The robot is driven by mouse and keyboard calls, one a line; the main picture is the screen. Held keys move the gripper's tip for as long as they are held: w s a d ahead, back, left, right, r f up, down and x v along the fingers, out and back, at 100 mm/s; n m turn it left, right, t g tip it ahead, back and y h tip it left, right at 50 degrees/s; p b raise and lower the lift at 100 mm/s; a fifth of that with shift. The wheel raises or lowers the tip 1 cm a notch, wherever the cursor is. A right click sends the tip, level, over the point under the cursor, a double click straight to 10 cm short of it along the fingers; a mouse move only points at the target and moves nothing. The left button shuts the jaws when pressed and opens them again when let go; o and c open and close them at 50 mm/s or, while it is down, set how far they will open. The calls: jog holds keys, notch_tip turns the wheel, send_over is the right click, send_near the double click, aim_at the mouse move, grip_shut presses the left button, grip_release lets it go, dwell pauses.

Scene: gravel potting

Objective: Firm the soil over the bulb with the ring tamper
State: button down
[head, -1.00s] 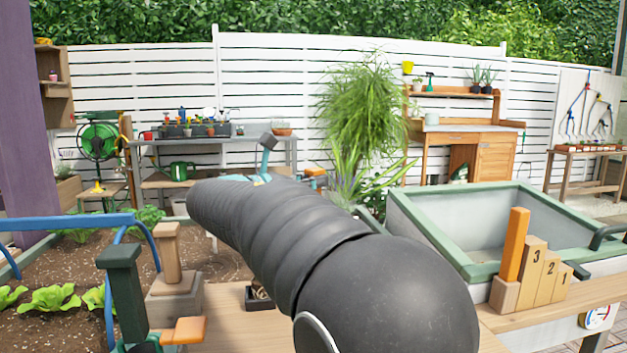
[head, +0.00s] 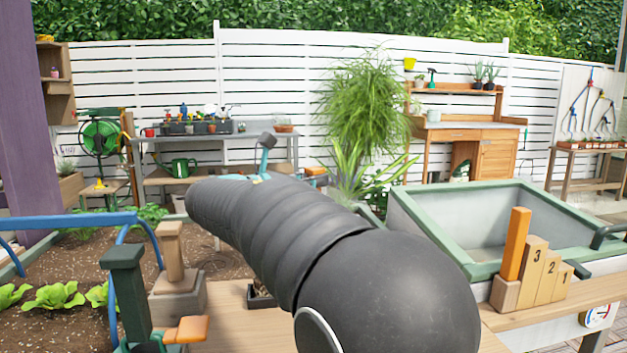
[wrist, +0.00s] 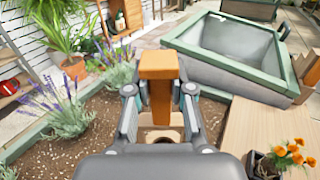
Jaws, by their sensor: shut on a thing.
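In the wrist view my gripper (wrist: 160,94) is shut on an orange block-shaped handle (wrist: 160,68), which I take to be the ring tamper. A pale wooden part with a dark round opening (wrist: 164,136) shows below the handle, partly hidden by the gripper body. In the head view my arm covers most of the gripper and the held tool. Brown soil (wrist: 55,150) lies in a planter bed below and to the left of the gripper in the wrist view. I cannot make out the bulb or the spot over it.
A green-rimmed grey trough (head: 440,255) stands right, with numbered wooden steps (head: 540,275) and an orange upright stick (head: 515,243) before it. A wooden-handled block (head: 176,295) and a dark green post (head: 126,290) stand left. Potted orange flowers (wrist: 288,158) stand low right in the wrist view.

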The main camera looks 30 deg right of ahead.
aim_at(313, 168)
jog(key=shift+f, duration=0.8)
dwell(0.9)
notch_tip(313, 168, up, 6)
jog(key=p, duration=0.5)
jog(key=shift+r+p, duration=0.75)
jog(key=shift+r, duration=1.5)
